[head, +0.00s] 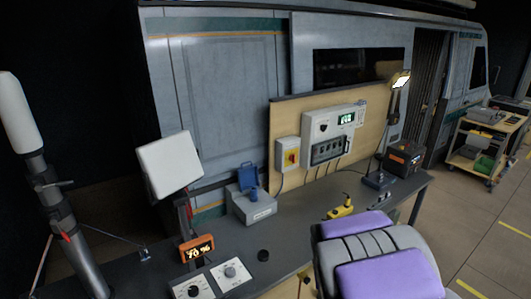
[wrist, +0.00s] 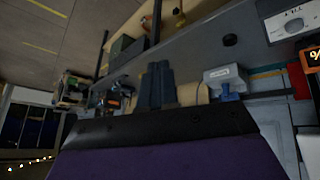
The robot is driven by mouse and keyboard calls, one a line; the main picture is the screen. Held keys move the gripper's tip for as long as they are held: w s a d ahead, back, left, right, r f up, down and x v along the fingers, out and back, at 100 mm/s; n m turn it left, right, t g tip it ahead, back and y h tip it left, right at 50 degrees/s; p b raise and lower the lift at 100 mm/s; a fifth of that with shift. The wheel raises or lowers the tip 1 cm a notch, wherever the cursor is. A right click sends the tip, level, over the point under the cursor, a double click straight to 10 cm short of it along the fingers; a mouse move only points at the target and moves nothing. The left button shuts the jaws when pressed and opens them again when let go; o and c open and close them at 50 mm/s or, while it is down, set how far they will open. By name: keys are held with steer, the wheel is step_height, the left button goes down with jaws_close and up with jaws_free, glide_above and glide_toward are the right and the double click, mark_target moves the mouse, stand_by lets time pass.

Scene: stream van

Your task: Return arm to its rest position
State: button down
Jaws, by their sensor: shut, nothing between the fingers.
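My gripper (wrist: 155,86) shows in the wrist view as two dark blue-grey fingers just beyond a black edge. The fingers are together and nothing is held between them. The wrist picture is turned over, so the bench shows above the fingers. In the head view, purple and grey parts of mine fill the lower right in front of the bench. I cannot make out the fingertips there.
The dark bench (head: 290,240) holds a grey box with a blue lid (head: 252,203), a black puck (head: 263,255), a yellow tool (head: 340,208), an orange display (head: 197,249) and a lamp (head: 399,82). A trolley (head: 487,145) stands at the right; floor before it is clear.

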steer(key=s+a+r+g+b, duration=0.1)
steer(key=s+r+g, duration=0.1)
steer(key=s, duration=0.9)
steer(key=s+a+r+g+y+b, duration=0.1)
steer(key=s+r+g+b, duration=0.1)
steer(key=s, duration=1)
steer(key=s+a+r+g+y+b, duration=0.1)
steer(key=s+g, duration=0.3)
steer(key=s, duration=0.7)
steer(key=shift+s+a+r, duration=0.15)
steer(key=shift+a+r, duration=0.15)
steer(key=shift+r, duration=0.45)
steer(key=shift+a, duration=0.25)
